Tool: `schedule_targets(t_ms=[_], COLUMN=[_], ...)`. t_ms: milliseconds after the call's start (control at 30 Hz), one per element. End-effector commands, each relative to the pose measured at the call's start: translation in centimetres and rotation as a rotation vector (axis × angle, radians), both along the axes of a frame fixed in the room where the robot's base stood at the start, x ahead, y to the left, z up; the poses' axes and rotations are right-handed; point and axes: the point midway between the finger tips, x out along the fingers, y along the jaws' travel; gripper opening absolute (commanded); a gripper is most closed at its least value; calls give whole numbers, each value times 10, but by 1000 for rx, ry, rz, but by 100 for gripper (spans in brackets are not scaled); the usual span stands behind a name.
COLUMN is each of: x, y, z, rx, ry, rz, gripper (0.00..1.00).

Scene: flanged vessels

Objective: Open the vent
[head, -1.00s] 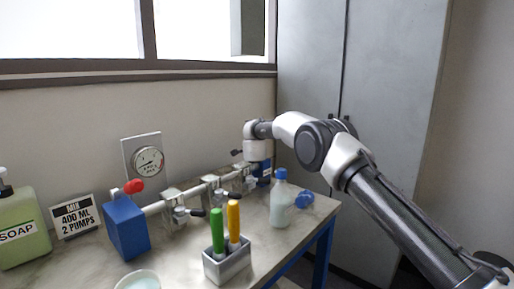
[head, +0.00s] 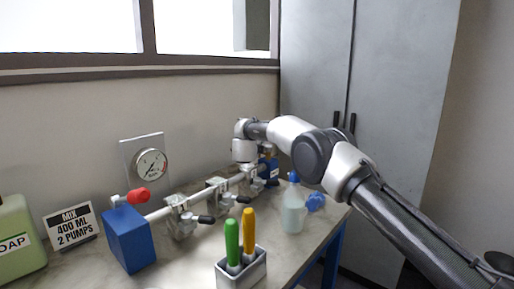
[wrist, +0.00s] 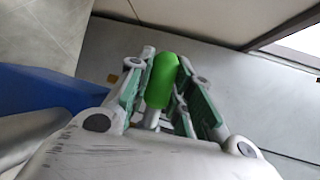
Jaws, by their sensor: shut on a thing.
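A rounded green handle (wrist: 162,80) sits between the two fingers of my gripper (wrist: 163,88) in the wrist view, and the fingers are shut on it. A grey stem shows under it. I cannot tell from the frames whether this handle is the vent's. In the head view my gripper end (head: 244,152) is at the far end of the pipe (head: 205,196), beside a blue block (head: 268,172). Its fingers and the green handle are hidden there. The pipe carries clamps with black levers (head: 205,219).
A round gauge (head: 151,165) is on the wall. A clear bottle with a blue cap (head: 293,210), a blue knob (head: 316,201) and a metal holder (head: 242,272) with green and yellow handles stand in front.

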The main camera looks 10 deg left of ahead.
Motion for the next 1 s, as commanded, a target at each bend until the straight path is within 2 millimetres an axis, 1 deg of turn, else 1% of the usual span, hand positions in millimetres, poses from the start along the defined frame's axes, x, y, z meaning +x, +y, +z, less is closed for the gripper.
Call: schedule_targets(t_ms=[300, 800, 833, 933, 967, 1000], x=[1, 0, 0, 0, 0, 0], y=[-1, -2, -2, -2, -2, -2], z=[0, 0, 0, 0, 0, 0], rx=[1, 2, 2, 1, 1, 1], ry=[0, 4, 4, 4, 4, 4], rz=[-101, -122, -122, -121, -121, -121], gripper=[0, 0, 23, 41, 44, 44])
